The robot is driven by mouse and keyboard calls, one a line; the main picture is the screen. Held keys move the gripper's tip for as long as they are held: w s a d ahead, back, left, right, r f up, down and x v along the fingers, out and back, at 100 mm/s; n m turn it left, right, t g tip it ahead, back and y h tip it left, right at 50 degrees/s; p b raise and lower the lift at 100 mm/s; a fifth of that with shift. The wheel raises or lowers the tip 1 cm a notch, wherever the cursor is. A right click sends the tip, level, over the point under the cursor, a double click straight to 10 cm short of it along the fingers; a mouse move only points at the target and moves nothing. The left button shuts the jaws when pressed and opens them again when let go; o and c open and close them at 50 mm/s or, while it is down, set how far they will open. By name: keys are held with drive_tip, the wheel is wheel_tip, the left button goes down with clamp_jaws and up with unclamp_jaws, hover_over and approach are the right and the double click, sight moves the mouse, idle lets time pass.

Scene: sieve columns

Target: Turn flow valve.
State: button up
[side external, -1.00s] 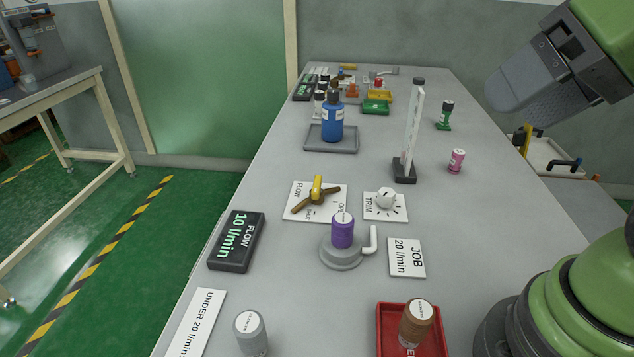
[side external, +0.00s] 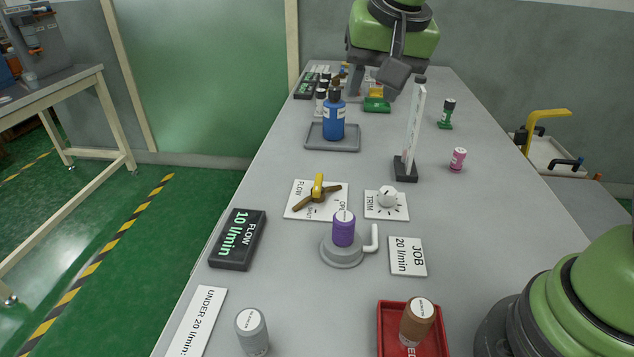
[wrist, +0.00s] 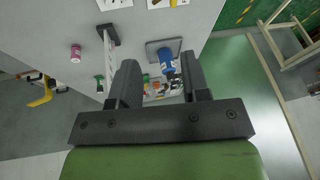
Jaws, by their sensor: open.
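The flow valve (side external: 318,189) has a yellow handle on top and a brown cross piece, on a white plate (side external: 300,209) marked FLOW, OPEN and SHUT. The flow display (side external: 237,239) reads 10 l/min in green. The job card (side external: 408,257) reads 20 l/min. A white trim knob (side external: 386,197) sits on a plate right of the valve. My gripper (side external: 393,72) is at the far end of the bench, well away from the valve. In the wrist view my gripper (wrist: 160,80) is open with nothing held. The valve cannot be made out clearly there.
A purple column (side external: 344,229) on a grey base stands just in front of the valve. A tall white upright (side external: 415,125), a blue bottle (side external: 333,120) on a grey tray (side external: 345,145) and a pink vial (side external: 458,159) stand farther back. A red tray (side external: 383,325) is in front.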

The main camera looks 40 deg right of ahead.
drive_tip(key=w+a+f+h, duration=0.1)
drive_tip(key=w+f, duration=0.4)
drive_tip(key=f, duration=0.1)
drive_tip(key=m+g+h, duration=0.1)
approach(317, 185)
drive_tip(key=shift+m, duration=0.3)
drive_tip(key=x, duration=0.9)
clamp_jaws()
